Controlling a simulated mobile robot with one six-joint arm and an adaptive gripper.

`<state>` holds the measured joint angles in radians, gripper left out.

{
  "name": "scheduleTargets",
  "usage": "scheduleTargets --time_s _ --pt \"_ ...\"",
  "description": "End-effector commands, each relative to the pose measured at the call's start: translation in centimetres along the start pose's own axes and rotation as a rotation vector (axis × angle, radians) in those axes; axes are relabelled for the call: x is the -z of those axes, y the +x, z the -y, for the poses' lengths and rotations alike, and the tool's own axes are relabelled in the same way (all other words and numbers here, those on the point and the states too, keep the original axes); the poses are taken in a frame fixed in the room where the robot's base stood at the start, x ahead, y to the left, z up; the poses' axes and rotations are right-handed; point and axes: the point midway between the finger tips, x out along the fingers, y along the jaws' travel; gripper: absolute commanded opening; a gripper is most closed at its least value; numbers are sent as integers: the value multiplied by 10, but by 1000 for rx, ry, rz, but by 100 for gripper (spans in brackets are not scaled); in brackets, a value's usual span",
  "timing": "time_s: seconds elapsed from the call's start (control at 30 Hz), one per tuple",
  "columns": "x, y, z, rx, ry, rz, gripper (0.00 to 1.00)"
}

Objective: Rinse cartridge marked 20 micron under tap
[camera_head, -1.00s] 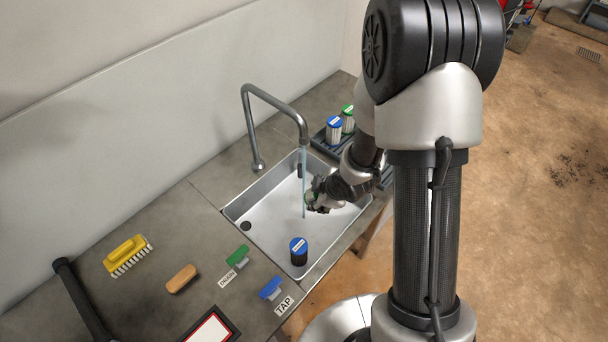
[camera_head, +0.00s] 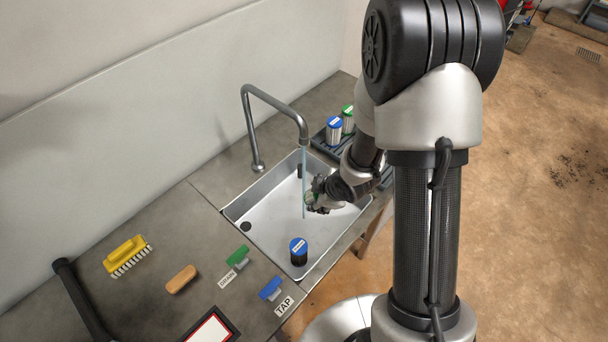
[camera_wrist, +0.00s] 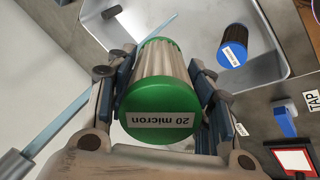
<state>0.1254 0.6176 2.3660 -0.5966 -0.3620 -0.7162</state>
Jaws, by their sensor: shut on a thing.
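The cartridge marked 20 micron (camera_wrist: 162,95) has a green cap and a pleated grey body. It lies between the fingers of my gripper (camera_wrist: 165,88), which is shut on it. In the head view my gripper (camera_head: 314,198) is over the sink, with the cartridge mostly hidden. A thin blue stream of water (camera_head: 304,182) falls from the tap (camera_head: 276,101) right beside my gripper. In the wrist view the stream (camera_wrist: 62,122) passes left of the cartridge, apart from it. The blue tap handle (camera_head: 270,289) sits at the counter's front, by the TAP label (camera_head: 284,306).
A dark blue-capped cartridge (camera_head: 298,252) stands in the sink (camera_head: 262,236) near its front corner. Blue-capped (camera_head: 333,130) and green-capped (camera_head: 347,118) cartridges stand in a rack at the back right.

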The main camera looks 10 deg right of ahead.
Motion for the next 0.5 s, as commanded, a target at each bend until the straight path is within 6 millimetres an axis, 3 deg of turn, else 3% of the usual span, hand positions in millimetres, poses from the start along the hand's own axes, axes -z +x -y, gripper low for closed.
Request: scheduleTargets --time_s 0.5 --pt "-11 -46 14 -1 1 0 21"
